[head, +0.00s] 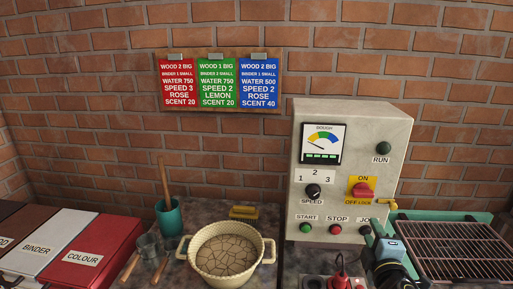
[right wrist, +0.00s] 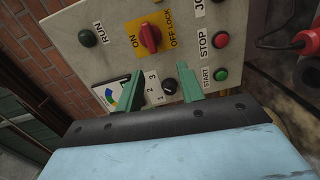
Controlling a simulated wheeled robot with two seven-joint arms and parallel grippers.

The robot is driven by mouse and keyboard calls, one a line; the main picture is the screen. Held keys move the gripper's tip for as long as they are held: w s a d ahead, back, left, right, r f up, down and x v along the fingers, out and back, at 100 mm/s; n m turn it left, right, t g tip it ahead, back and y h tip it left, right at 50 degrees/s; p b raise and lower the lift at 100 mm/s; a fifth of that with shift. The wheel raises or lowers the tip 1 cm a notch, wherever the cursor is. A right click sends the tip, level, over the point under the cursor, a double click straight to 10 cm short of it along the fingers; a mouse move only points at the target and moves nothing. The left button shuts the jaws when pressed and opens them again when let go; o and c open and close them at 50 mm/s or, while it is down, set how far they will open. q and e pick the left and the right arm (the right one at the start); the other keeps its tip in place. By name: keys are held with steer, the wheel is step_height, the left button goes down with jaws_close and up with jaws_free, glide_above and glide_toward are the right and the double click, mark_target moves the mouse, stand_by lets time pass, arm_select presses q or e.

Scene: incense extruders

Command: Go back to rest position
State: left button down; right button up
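My right gripper (head: 385,224) is at the lower right of the head view, in front of the lower right corner of the control box (head: 345,160). Its two green fingers stand apart with nothing between them, and the right wrist view shows the open gap (right wrist: 161,86) too. The fingers point toward the box's panel, with the black speed knob (right wrist: 170,87) seen between them; I cannot tell how far off it is. The red switch (head: 362,189) and the start button (head: 306,228) show clear of the gripper. My left gripper is in neither view.
A cream pot (head: 226,254) with cracked brown content stands at front centre, near a teal cup (head: 169,217) and a yellow brush (head: 244,212). A wire rack (head: 460,250) is right of my gripper. Binder (head: 45,245) and colour (head: 92,253) boxes stand at left.

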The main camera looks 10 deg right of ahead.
steer(key=s+a+f+m+g+y, duration=0.2)
steer(key=s+a+f+m+g, duration=0.25)
steer(key=s, duration=0.55)
steer(key=s+a+f+m+g+y, duration=0.1)
steer(key=s+a+f+m+g, duration=0.4)
steer(key=s, duration=0.5)
steer(key=s+a+f+m+g+y, duration=0.2)
steer(key=s+a+f+m+g, duration=0.15)
steer(key=s+f, duration=0.4)
steer(key=s+f+g+b, duration=0.1)
steer(key=s+f+b, duration=0.1)
steer(key=f, duration=1.1)
steer(key=s+f+g+b, duration=0.1)
steer(key=f+b, duration=0.1)
steer(key=f, duration=1.1)
steer(key=s+d+f+n+b, duration=0.1)
steer(key=s+d+f+b, duration=0.2)
steer(key=s+f, duration=1.3)
step_height(320, 180, down, 3)
steer(key=shift+s+d+f+g+b, duration=0.1)
steer(key=shift+s+d+g+b, duration=0.1)
steer(key=shift+s+g+b, duration=0.3)
steer(key=shift+w, duration=0.1)
